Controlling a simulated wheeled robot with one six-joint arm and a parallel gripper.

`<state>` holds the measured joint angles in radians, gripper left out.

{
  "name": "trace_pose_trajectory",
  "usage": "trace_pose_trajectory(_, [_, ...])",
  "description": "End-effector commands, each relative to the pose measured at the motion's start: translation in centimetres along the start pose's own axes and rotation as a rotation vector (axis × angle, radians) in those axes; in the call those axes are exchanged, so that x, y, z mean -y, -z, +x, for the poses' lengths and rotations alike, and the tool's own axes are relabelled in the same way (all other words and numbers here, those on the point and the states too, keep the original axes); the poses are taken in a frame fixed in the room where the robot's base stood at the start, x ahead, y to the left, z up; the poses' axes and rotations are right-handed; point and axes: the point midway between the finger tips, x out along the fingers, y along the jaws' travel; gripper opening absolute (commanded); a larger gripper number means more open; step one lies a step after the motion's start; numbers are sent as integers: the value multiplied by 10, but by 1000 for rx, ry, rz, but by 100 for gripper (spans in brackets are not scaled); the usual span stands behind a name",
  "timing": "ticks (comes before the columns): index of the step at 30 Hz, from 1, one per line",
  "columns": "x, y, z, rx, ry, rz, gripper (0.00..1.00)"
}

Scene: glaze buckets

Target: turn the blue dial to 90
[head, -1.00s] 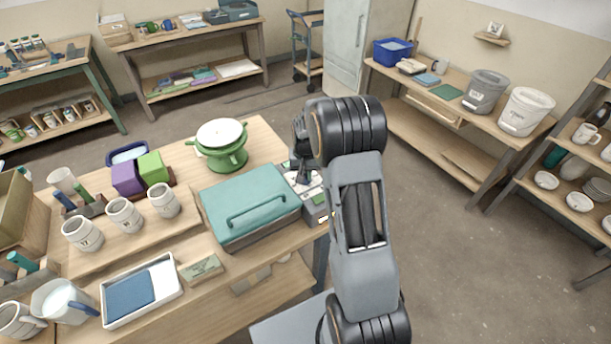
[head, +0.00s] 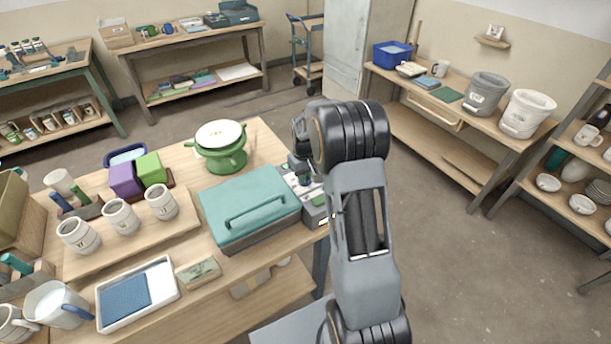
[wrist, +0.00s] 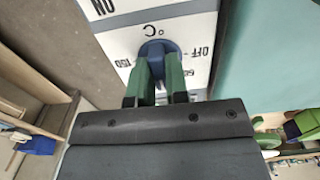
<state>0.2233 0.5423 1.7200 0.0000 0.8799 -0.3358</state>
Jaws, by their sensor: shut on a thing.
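In the head view my gripper (head: 301,172) reaches down to the grey-white control box (head: 316,207) at the table's right end. The dial is hidden there by my arm.
A teal-lidded box (head: 250,207) stands close beside the control box. A green stand with a white top (head: 221,145) is behind it. Several mugs (head: 121,216) and a white tray (head: 165,284) are further left. The floor right of the table is open.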

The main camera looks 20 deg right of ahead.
Motion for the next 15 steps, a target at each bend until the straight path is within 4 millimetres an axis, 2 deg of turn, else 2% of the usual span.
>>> trace_pose_trajectory(10, [0, 1, -1, -2, -1, -2, 0])
trace_pose_trajectory(11, [0, 1, -1, -2, -1, -2, 16])
trace_pose_trajectory(15, [0, 0, -1, -2, -1, -2, 29])
